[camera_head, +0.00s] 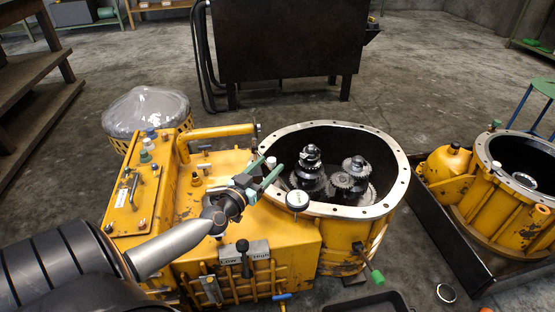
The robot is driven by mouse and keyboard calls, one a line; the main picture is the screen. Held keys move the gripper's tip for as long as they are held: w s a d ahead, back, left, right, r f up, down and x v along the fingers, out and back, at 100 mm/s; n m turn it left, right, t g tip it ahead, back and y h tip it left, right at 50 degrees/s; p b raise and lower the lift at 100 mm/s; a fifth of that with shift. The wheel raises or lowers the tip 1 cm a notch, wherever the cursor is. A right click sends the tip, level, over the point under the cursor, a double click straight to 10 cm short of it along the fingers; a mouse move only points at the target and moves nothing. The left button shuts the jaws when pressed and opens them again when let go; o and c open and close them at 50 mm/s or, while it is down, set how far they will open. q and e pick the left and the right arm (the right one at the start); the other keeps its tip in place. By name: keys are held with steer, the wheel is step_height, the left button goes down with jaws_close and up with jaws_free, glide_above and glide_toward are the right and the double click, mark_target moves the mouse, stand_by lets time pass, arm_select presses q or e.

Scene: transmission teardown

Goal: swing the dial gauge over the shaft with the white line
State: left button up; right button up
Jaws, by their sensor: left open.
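The dial gauge (297,200) has a round white face and sits at the near left rim of the open yellow housing (397,185). Inside the housing stand two dark geared shafts, a left one (310,165) and a right one (355,172). I cannot make out a white line on either. My left gripper (265,183) is open, just left of the gauge and over the housing's near left edge. A small white knob (271,162) shows beside its fingers; I cannot tell what it belongs to. My right gripper is not in view.
A second yellow housing (505,205) sits in a dark tray (450,245) at the right. A dark cabinet (290,45) stands behind. A bagged basket (147,110) is at the back left. A green-tipped lever (377,277) sticks out in front. Floor between the housings is mostly clear.

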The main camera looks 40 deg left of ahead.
arm_select(q)
steer(key=shift+w+a+b, duration=0.2)
steer(key=shift+w+b, duration=0.05)
steer(key=shift+w, duration=1.05)
steer(key=shift+w+a+b, duration=0.15)
steer(key=shift+w+b, duration=0.1)
steer(key=shift+w, duration=1.05)
steer(key=shift+c, duration=0.4)
jaws_close()
